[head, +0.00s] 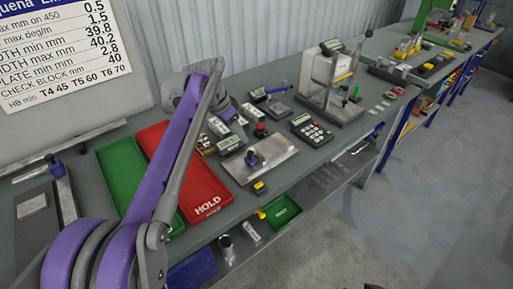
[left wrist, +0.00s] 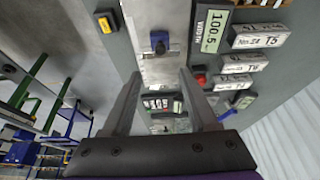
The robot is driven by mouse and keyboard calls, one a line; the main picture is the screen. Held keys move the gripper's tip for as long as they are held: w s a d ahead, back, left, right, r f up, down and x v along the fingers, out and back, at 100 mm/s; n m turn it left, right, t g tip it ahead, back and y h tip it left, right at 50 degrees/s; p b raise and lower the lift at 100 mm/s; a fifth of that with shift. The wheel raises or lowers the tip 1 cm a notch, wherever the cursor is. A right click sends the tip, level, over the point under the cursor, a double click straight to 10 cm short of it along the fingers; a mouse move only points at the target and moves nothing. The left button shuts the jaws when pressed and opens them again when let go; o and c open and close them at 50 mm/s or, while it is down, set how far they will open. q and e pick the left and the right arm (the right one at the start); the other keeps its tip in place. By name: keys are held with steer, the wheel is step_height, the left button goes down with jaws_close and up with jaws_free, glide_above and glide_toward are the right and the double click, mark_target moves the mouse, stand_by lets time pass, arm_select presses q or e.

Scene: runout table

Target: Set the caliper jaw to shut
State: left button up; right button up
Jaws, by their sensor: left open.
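A flat metal fixture with a blue knob, which looks like the caliper, lies on the bench in the head view (head: 275,158). Its blue knob (head: 252,157) stands upright on the plate. In the left wrist view the plate (left wrist: 160,70) and blue knob (left wrist: 160,42) are straight ahead, beyond the fingers. A width readout (left wrist: 210,32) beside it shows 100.5. In the head view my left arm hides most of this gripper. My right gripper is in neither view.
A red HOLD tray (head: 200,190) and a green tray (head: 122,170) lie left of the fixture. A keypad device (head: 312,130) and a metal stand (head: 335,104) are to its right. White labelled blocks (left wrist: 262,37) sit beside the readout. A yellow-black button (left wrist: 105,22) is near the bench edge.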

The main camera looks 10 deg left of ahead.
mark_target(250, 152)
arm_select(q)
steer(key=x, duration=1)
steer(key=shift+w+a+f, duration=0.1)
steer(key=shift+f, duration=0.2)
jaws_close()
stand_by(1.0)
